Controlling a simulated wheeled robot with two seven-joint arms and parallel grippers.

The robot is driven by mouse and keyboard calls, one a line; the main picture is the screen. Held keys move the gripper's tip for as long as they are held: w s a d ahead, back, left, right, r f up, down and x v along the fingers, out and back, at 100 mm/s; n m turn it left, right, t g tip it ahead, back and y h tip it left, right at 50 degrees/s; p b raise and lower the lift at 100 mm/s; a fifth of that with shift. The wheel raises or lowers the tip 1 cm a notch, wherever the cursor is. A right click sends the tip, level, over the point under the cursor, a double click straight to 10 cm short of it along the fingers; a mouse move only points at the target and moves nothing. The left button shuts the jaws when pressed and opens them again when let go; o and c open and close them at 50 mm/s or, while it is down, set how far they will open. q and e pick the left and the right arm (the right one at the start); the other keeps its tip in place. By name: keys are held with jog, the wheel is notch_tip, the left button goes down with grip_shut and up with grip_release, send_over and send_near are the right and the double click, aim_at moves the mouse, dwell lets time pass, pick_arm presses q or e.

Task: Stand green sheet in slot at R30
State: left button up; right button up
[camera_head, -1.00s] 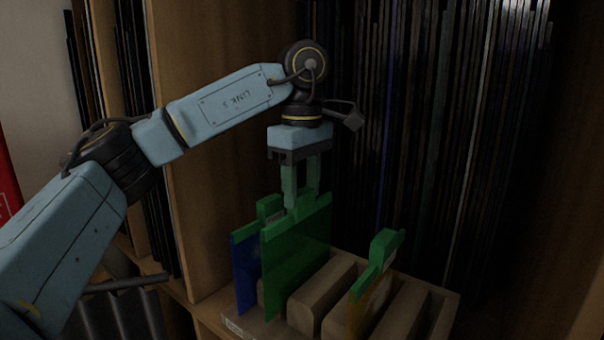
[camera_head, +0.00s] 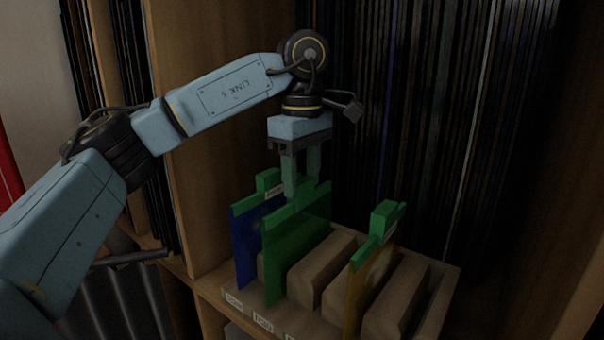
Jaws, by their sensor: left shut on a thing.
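The green sheet (camera_head: 290,252) is a translucent pane with a green top strip and a tab. It stands upright over the wooden slotted rack (camera_head: 320,282), just right of the blue sheet. My left gripper (camera_head: 303,190) points down and is shut on the green sheet's top tab. The sheet's lower edge reaches the rack's front near a small label (camera_head: 263,322); I cannot tell how deep it sits in the slot. The label's text is too blurred to read surely. My right gripper is not in view.
A blue sheet (camera_head: 246,247) with a green top stands in the rack's left slot. A yellow sheet (camera_head: 357,290) with a green top stands further right. Thick wooden dividers separate the slots. Tall dark sheets (camera_head: 430,130) fill the shelf behind.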

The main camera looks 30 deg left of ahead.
pick_arm(q)
jog(key=shift+f, duration=0.2)
jog(key=o, duration=1.7)
notch_tip(320, 180, up, 5)
jog(key=p, duration=0.4)
jog(key=shift+p, duration=0.3)
jog(key=shift+r, duration=1.05)
